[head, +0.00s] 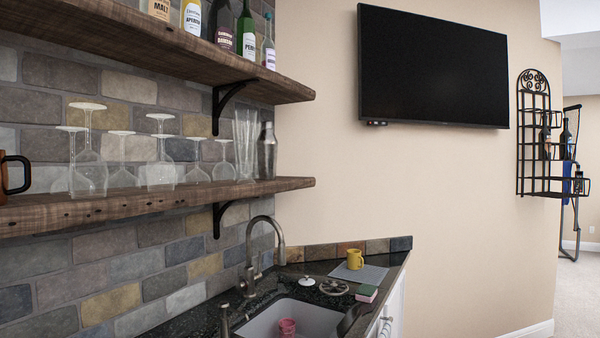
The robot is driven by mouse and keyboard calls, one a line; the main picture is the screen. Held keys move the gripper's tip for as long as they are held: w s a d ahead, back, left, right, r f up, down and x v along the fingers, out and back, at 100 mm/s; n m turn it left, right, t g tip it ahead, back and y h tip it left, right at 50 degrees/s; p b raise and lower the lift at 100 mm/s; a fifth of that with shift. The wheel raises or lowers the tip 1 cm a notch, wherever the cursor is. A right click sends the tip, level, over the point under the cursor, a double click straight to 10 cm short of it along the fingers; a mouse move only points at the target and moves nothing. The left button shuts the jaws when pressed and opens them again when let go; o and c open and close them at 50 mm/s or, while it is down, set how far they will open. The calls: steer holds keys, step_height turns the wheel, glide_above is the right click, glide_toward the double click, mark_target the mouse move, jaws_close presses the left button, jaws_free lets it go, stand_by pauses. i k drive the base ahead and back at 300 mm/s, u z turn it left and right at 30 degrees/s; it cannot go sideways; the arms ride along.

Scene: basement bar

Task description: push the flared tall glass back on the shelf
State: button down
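A tall clear glass (245,146), wider at the top than at the base, stands upright near the right end of the lower wooden shelf (150,200). A metal shaker (266,152) stands just to its right, and an upside-down stemmed glass (223,165) is to its left. I cannot tell how far the tall glass is from the shelf's front edge. My gripper is not in view.
Several upside-down stemmed glasses (160,170) and a brown mug (10,175) crowd the lower shelf's left part. The upper shelf (190,57) with bottles hangs above.

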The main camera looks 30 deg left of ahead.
mark_target(246, 119)
steer(key=i, duration=1.6)
steer(key=u, duration=2.45)
